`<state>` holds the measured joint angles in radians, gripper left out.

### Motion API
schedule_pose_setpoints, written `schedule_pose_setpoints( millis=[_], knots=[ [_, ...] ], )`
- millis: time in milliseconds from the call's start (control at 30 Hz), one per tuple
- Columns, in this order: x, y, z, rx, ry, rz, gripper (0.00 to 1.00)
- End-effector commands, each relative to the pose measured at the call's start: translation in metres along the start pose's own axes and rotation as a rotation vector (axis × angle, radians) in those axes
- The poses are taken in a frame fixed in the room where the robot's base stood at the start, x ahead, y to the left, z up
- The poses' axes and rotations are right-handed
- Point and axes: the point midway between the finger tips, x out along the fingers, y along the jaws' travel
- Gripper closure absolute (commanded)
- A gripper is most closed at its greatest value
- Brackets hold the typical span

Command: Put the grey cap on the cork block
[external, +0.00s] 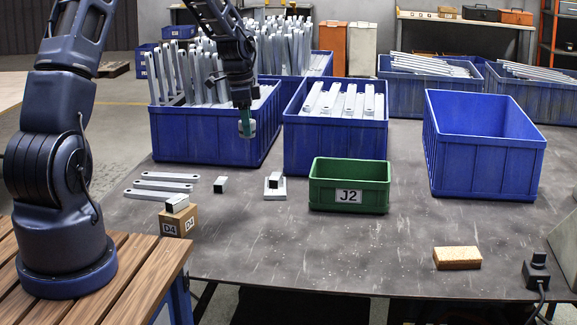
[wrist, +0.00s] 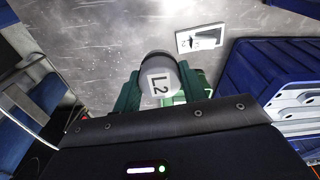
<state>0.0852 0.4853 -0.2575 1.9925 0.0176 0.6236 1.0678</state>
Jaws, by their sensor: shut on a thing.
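The cork block (external: 457,258) is a tan, flat block near the table's front edge at the right, well apart from my gripper. Nothing is seen on top of it. I cannot make out the cork block in the wrist view.
Blue crates with metal brackets (external: 335,135) stand at the back; an empty blue crate (external: 485,150) is at the right. A green J2 bin (external: 349,195) sits mid-table. A D4 box (external: 178,222) and a black power socket (external: 537,270) are near the front. Bare table surrounds the cork block.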

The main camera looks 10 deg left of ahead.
Motion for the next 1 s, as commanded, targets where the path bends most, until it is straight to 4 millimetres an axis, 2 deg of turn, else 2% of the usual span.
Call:
schedule_pose_setpoints(
  millis=[33,233,467,767,1000],
  knots=[
    [0.002,0.002,-0.020,0.008,0.001,0.001,0.83],
    [0.006,0.013,-0.086,0.017,0.001,0.004,0.83],
    [0.012,0.035,-0.163,0.028,-0.001,0.007,0.83],
    [0.020,0.082,-0.261,0.045,-0.003,0.010,0.83],
    [0.025,0.132,-0.336,0.055,-0.004,0.010,0.83]
  ],
)
